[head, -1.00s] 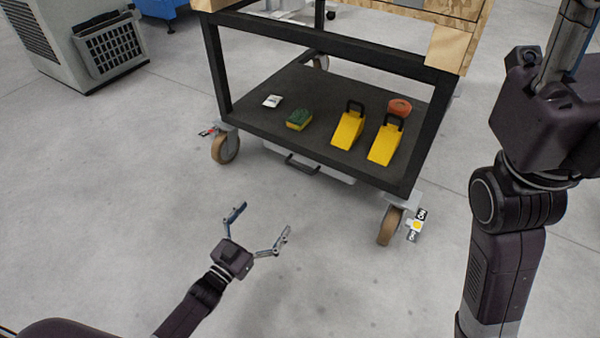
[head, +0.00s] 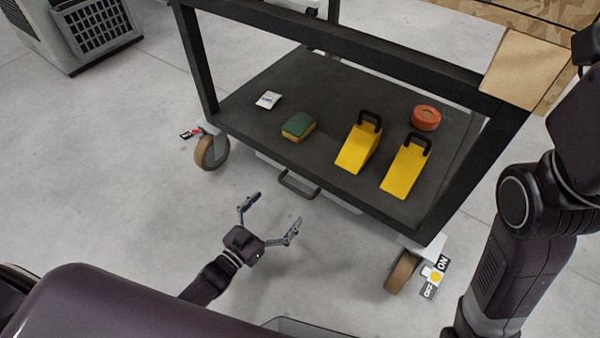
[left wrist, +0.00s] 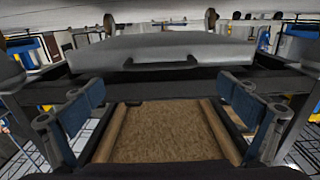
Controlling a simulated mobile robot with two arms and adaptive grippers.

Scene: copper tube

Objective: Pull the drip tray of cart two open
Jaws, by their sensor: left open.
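The cart (head: 345,50) has a dark frame and a dark lower shelf. Under the shelf's front edge is the light grey drip tray (head: 338,200) with a black bar handle (head: 298,185). The tray looks shut or nearly so; most of it is hidden under the shelf. My left gripper (head: 271,213) is open and empty, low in front of the handle and apart from it. In the left wrist view, which looks upside down, the grey tray (left wrist: 190,46) and its dark handle (left wrist: 160,64) lie ahead between my open fingers (left wrist: 160,92). My right gripper is out of view.
On the shelf are a white packet (head: 268,100), a green and yellow sponge (head: 298,126), two yellow wedges (head: 358,150) (head: 405,172) and an orange round thing (head: 426,118). Casters (head: 211,151) (head: 402,272) flank the tray. The floor in front is clear.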

